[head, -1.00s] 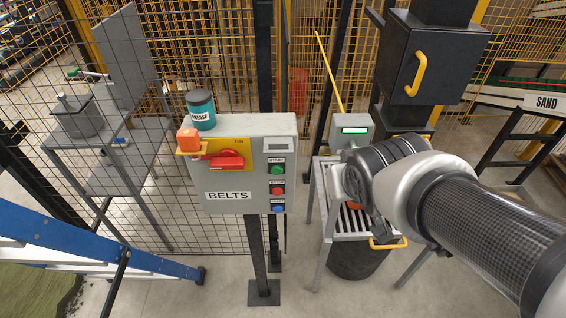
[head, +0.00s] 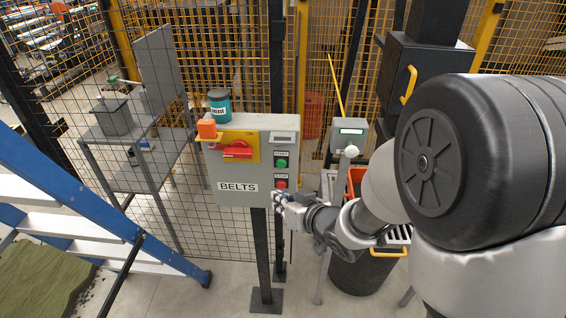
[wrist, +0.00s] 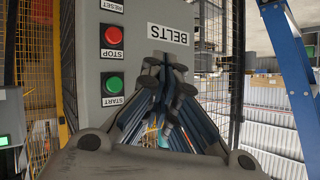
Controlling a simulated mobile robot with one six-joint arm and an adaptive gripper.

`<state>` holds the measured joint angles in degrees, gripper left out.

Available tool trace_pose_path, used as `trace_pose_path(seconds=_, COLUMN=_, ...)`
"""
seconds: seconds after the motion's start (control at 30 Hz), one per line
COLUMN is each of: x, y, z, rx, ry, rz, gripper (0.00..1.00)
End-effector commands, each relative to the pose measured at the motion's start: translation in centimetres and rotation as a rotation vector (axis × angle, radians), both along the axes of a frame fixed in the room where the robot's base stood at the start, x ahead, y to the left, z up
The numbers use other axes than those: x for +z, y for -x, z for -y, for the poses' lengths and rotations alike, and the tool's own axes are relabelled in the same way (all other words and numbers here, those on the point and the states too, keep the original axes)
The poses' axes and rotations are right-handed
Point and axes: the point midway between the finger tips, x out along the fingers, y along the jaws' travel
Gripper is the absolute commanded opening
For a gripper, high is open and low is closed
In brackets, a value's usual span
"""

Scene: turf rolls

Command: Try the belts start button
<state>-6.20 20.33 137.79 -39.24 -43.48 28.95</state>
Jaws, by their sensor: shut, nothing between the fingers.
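The grey BELTS control box (head: 228,172) stands on a black post. Its green start button (head: 281,163) is at the upper right of its face, above the red stop button (head: 281,183). My gripper (head: 278,198) is shut and empty, just below the stop button, and covers the blue reset button in the head view. In the wrist view, which is upside down, the start button (wrist: 115,83) and stop button (wrist: 113,36) are left of my closed fingers (wrist: 162,66). I cannot tell whether the fingertips touch the box.
A red handle (head: 236,150) on a yellow plate and an orange padlock (head: 207,128) are on the box's left. A grease can (head: 220,104) stands on top. A blue stepladder (head: 90,215) is at left, mesh fencing behind, a black bin (head: 358,268) at right.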

Motion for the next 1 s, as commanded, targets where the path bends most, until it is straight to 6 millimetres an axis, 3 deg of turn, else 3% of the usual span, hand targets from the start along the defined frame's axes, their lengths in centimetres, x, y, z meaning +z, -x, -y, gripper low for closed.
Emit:
trace_pose_path(seconds=0.37, x=0.1, y=-1.0, z=0.1, rx=-0.002, ry=0.003, rz=0.0, gripper=0.0)
trace_pose_path(seconds=0.8, x=0.1, y=-6.9, z=0.4, rx=-0.003, ry=0.003, rz=-0.001, gripper=0.0)
trace_pose_path(seconds=1.0, x=0.1, y=-8.4, z=0.4, rx=-0.002, ry=0.003, rz=0.0, gripper=0.0)
